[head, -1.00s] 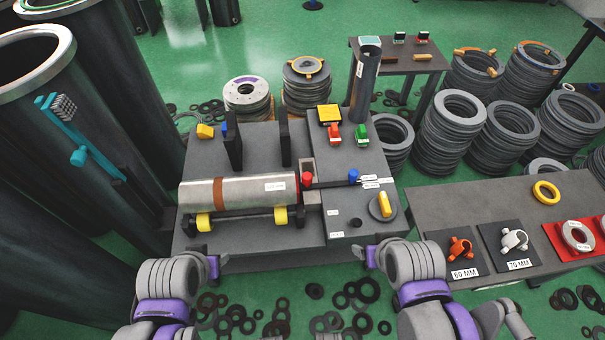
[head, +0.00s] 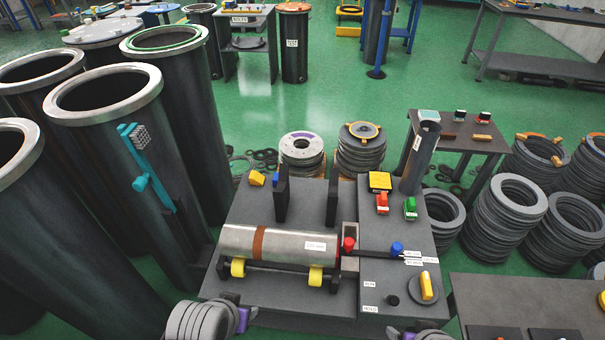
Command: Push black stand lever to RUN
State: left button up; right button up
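A grey bench (head: 300,289) stands ahead of me. On its right part is a short upright black knob (head: 393,299), beside two small white labels whose words are too small to read surely. I cannot tell which is the black stand lever. My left gripper (head: 246,316) is at the bench's front left edge, touching nothing I can make out. My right gripper (head: 395,333) is at the bottom edge, partly cut off, below the black knob.
A steel cylinder (head: 280,243) lies on yellow rollers on the bench. A yellow handle (head: 427,287) sits on a grey disc at the right. Red (head: 382,203) and green (head: 410,208) switches stand behind. Tall dark cylinders (head: 120,150) crowd the left. Another table (head: 480,290) is at right.

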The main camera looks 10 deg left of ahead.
aim_at(392, 301)
jog(key=j+z, duration=0.1)
jog(key=z, duration=0.85)
